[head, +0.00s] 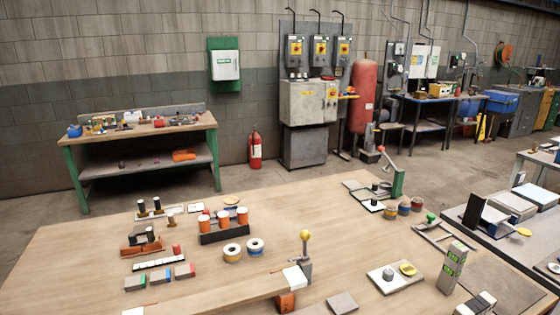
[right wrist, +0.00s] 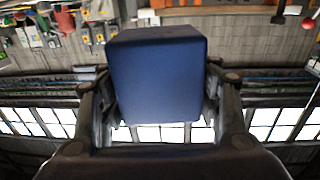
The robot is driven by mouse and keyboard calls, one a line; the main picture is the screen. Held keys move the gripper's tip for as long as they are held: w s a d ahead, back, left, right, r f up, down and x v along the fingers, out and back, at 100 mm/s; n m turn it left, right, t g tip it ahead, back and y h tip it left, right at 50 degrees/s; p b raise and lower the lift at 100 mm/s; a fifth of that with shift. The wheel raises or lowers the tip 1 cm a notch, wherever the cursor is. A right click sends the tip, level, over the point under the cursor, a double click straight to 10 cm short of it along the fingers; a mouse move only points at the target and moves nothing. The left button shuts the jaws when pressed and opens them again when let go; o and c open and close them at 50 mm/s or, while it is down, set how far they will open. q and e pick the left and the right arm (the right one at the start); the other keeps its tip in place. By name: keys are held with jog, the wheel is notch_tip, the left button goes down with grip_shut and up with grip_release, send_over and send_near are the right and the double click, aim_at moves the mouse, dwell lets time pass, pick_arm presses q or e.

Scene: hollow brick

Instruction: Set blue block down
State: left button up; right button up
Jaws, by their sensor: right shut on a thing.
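The blue block (right wrist: 162,88) fills the middle of the right wrist view, one large face towards the camera. My right gripper (right wrist: 160,72) is shut on it, with one dark finger at its left side and one at its right. Nothing shows touching the block apart from the gripper, and its far side is hidden. Neither the blue block nor either gripper shows in the head view, so I cannot tell where over the room the block is held. My left gripper is in no view.
A wooden table (head: 75,270) fills the front of the head view.

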jog(key=w+d+r+m+h, duration=0.3)
jog(key=w+d+r+h, duration=0.1)
jog(key=d, duration=0.3)
jog(key=shift+w+r+h, duration=0.4)
jog(key=shift+w+r, duration=0.2)
